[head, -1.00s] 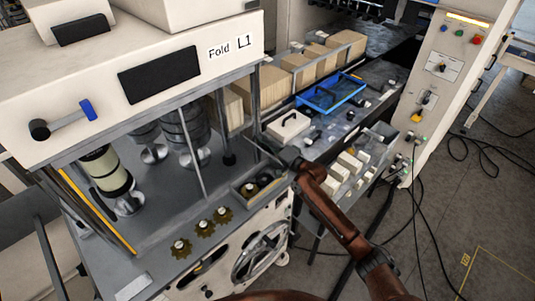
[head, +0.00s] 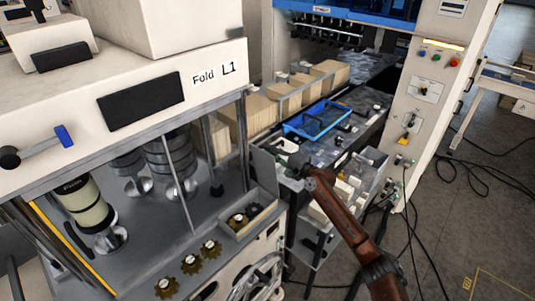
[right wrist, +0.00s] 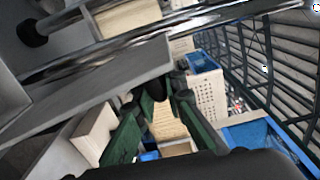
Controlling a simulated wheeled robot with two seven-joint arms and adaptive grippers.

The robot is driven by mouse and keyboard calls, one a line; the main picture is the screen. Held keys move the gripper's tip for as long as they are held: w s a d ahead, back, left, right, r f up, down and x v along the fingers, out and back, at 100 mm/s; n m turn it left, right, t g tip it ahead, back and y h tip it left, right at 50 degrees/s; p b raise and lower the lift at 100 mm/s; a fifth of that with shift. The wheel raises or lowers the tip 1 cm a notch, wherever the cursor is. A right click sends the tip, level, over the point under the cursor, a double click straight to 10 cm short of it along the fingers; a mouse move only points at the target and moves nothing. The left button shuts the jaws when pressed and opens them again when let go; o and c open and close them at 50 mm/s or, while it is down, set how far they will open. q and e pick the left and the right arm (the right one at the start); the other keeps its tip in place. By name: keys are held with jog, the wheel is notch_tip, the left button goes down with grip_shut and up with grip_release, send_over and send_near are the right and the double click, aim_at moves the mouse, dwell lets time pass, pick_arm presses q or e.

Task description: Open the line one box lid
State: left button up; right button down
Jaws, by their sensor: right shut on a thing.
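My left gripper is not in view.
Gold gear parts (head: 190,263) lie on the deck in front of the box. A blue tray (head: 318,119) and stacks of brown board (head: 262,113) are behind. A cream control column (head: 425,90) stands right. Cables run over the floor at right.

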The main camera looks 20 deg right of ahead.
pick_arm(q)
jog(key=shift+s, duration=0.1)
pick_arm(e)
jog(key=shift+r, duration=0.1)
jog(key=c, duration=2)
grip_release()
jog(key=shift+a, duration=0.15)
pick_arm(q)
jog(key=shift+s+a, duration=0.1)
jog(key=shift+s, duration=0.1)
pick_arm(e)
jog(key=v, duration=1.2)
